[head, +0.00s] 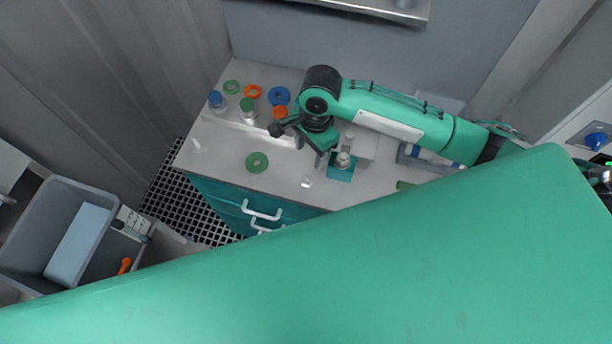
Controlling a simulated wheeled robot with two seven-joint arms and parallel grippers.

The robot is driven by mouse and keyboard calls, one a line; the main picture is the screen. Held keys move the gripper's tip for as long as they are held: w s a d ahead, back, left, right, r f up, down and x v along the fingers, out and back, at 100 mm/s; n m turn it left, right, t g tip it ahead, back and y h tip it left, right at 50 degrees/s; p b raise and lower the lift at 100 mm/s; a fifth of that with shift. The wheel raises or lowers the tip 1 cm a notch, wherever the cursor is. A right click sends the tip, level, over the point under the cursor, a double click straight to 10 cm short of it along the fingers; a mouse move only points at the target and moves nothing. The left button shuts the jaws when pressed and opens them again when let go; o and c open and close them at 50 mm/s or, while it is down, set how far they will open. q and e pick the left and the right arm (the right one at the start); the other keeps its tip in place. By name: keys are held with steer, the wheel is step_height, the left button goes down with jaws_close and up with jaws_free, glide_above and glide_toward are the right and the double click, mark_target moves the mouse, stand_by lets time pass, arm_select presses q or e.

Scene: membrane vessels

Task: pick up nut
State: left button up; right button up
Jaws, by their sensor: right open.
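Several ring-shaped pieces that look like nuts lie on the grey worktop (222,140). A green ring (257,162) lies flat near the front edge. Another green ring (231,87), an orange ring (252,91) and a blue ring (279,95) lie at the back left. I cannot tell which one is the nut of the task. My right gripper (322,158) points down over the worktop, to the right of the front green ring and apart from it. It is open; its fingers are small and partly hidden by the wrist. My left gripper is not in view.
A blue-capped vessel (217,102) and a green-capped vessel (248,110) stand at the back left. A metal-topped part (344,160) sits on a teal square plate (341,174) close to the right gripper. A small clear piece (307,181) lies near the front edge.

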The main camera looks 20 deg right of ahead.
glide_above(307, 182)
steer(key=w, duration=0.1)
steer(key=f, duration=0.5)
steer(key=shift+d+f+p, duration=0.2)
steer(key=shift+d+p, duration=0.05)
steer(key=shift+p, duration=0.1)
steer(key=shift+s+f+p, duration=0.2)
steer(key=shift+f+p, duration=0.15)
steer(key=shift+f, duration=0.15)
steer(key=f, duration=0.1)
steer(key=f+p, duration=0.1)
steer(key=f, duration=0.1)
steer(key=shift+s+a+f, duration=0.15)
steer(key=shift+s+f, duration=0.15)
steer(key=shift+f, duration=0.45)
steer(key=c, duration=1)
